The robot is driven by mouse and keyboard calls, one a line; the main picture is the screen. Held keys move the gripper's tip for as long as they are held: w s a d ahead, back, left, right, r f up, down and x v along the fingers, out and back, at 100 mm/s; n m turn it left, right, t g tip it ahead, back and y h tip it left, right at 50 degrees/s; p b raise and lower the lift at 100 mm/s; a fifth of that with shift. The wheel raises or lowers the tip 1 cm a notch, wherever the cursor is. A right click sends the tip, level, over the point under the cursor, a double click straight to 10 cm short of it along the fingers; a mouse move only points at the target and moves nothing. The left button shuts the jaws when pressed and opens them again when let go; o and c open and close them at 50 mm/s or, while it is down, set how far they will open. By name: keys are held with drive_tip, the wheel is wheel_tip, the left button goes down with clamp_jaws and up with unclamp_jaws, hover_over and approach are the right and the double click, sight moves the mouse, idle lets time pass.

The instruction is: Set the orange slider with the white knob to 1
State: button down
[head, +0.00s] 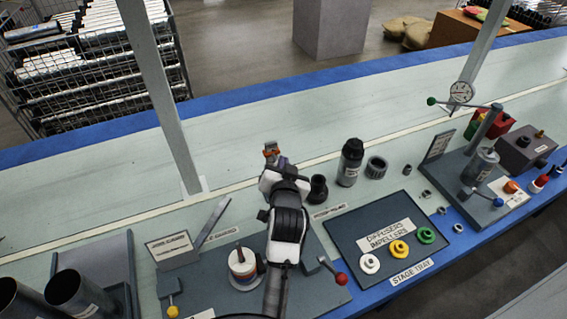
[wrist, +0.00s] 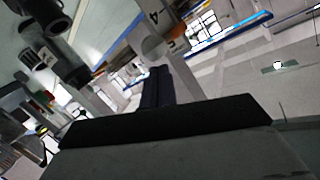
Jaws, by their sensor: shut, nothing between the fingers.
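I cannot make out an orange slider with a white knob in either view. My gripper (head: 271,150) is at the far end of my arm, raised over the pale bench top in the head view, and small there. In the wrist view its dark fingers (wrist: 157,88) are together with nothing between them. My arm hides part of the bench around the grey base plate. A small orange piece (head: 510,187) sits on a white panel at the right of the bench; its kind is too small to tell.
A stage tray (head: 344,244) with white, yellow and green rings lies right of my arm. A black-capped bottle (head: 350,162) and dark fittings stand behind it. The rear bench strip is mostly clear.

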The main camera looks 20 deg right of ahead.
wheel_tip(320, 180, down, 8)
drive_tip(key=b, duration=0.5)
drive_tip(key=shift+f, duration=0.25)
drive_tip(key=shift+r, duration=0.1)
